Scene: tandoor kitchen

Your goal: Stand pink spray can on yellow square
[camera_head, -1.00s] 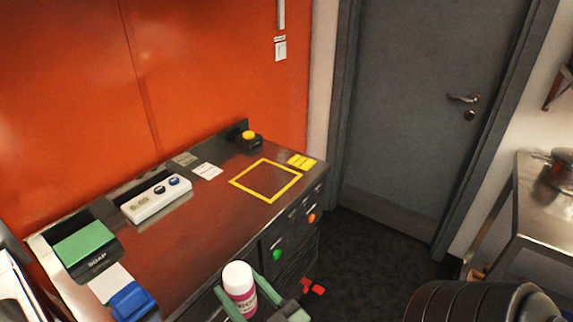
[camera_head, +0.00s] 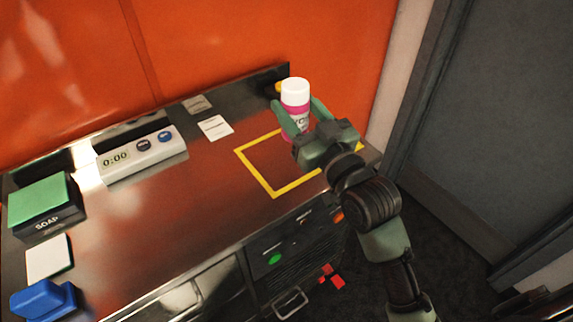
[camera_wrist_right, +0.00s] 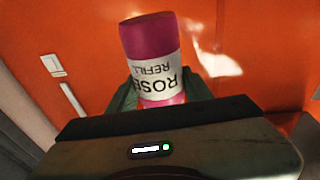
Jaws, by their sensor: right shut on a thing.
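The pink spray can (camera_head: 296,111) has a white cap and a pale label; it is upright or nearly so in the head view. My right gripper (camera_head: 298,120) is shut on it, with one green finger on each side. The can also shows in the right wrist view (camera_wrist_right: 152,50), its label reading "ROSE REFILL". The yellow square (camera_head: 257,172) is an outline on the metal counter. Can and gripper are over its back right part and hide some of its outline. I cannot tell whether the can's base touches the counter. My left gripper is not in view.
A yellow button (camera_head: 277,88) is just behind the can, partly hidden. A white timer (camera_head: 142,153), a green-topped soap box (camera_head: 40,205) and a blue object (camera_head: 43,300) stand to the left. White cards (camera_head: 215,127) lie on the counter. Its middle (camera_head: 190,215) is clear.

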